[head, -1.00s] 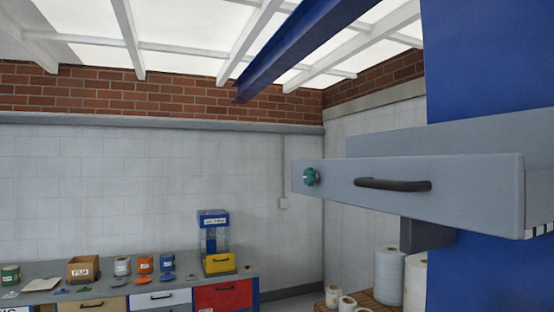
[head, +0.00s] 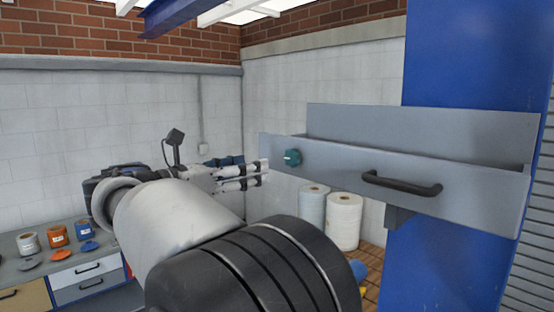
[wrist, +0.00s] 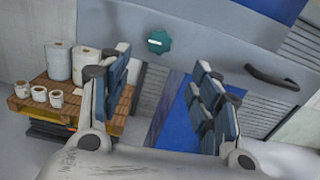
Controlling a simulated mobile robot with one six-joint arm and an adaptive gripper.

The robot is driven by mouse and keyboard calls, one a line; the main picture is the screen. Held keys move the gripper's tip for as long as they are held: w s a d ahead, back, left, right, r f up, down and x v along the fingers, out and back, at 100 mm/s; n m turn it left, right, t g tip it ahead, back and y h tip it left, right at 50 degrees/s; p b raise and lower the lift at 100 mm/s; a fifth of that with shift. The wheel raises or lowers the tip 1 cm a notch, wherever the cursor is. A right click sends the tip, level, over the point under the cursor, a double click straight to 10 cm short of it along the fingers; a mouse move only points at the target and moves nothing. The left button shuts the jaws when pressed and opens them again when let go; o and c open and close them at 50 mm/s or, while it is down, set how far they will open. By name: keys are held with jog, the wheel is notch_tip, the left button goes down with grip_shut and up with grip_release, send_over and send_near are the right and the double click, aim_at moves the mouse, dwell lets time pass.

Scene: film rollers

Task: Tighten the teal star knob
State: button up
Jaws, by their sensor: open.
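The teal star knob (head: 292,157) sits on the left end of a grey panel (head: 345,172) fixed to a blue column. In the wrist view the knob (wrist: 159,41) shows a pale bar across its face and lies beyond the fingertips, between them and slightly left of centre. My gripper (head: 262,172) is to the left of the knob in the head view. In the wrist view my gripper (wrist: 164,72) has its two fingers spread wide, with nothing between them. It appears apart from the knob. The knob's back is hidden.
A black handle (head: 402,184) stands out from the panel, right of the knob. The blue column (head: 440,260) rises behind the panel. White rolls (head: 344,220) stand on a wooden pallet (wrist: 45,108) below. A workbench (head: 62,264) with several spools is at left.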

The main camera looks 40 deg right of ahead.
aim_at(290, 159)
jog(key=d, duration=0.8)
jog(key=w+d, duration=0.1)
jog(key=d, duration=0.3)
jog(key=shift+d+p, duration=0.25)
jog(key=shift+p, duration=0.05)
jog(key=shift+c, duration=0.6)
jog(key=c, duration=1)
